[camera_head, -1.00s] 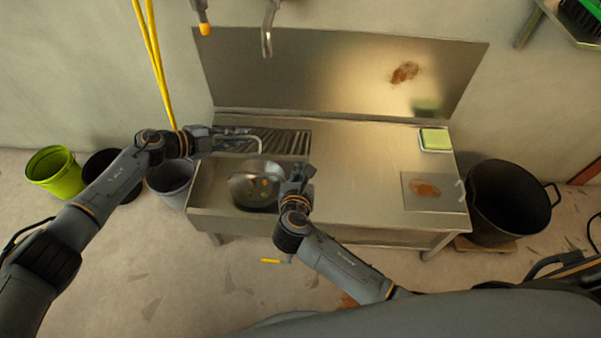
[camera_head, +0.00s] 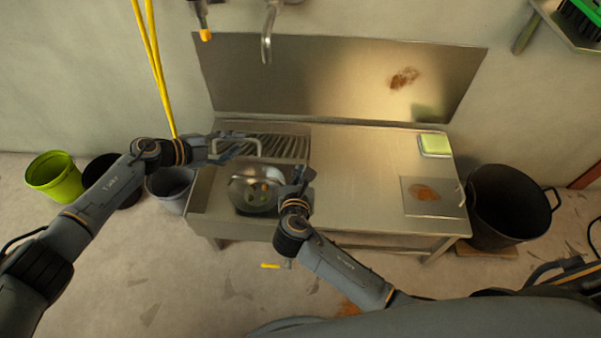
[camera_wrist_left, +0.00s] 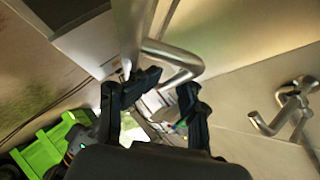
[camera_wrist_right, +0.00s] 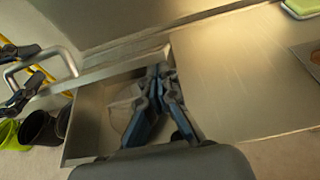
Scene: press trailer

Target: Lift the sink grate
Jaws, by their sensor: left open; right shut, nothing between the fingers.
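The sink grate (camera_head: 286,146) is a slatted metal rack across the back of the sink at the left of the steel counter. A bent metal handle bar (camera_head: 240,139) rises at its left. My left gripper (camera_head: 236,149) is open beside this handle; in the left wrist view the bar (camera_wrist_left: 182,66) passes just beyond the open fingers (camera_wrist_left: 160,92). I cannot tell whether they touch it. My right gripper (camera_head: 300,182) is shut and empty over the sink's right side. In the right wrist view its closed fingers (camera_wrist_right: 162,82) point into the sink.
A round metal bowl (camera_head: 246,198) with small coloured bits sits in the sink. A faucet (camera_head: 267,42) hangs above. Buckets stand left, including a green one (camera_head: 54,176); a black tub (camera_head: 505,209) stands right. A sponge (camera_head: 435,144) lies on the otherwise mostly clear counter.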

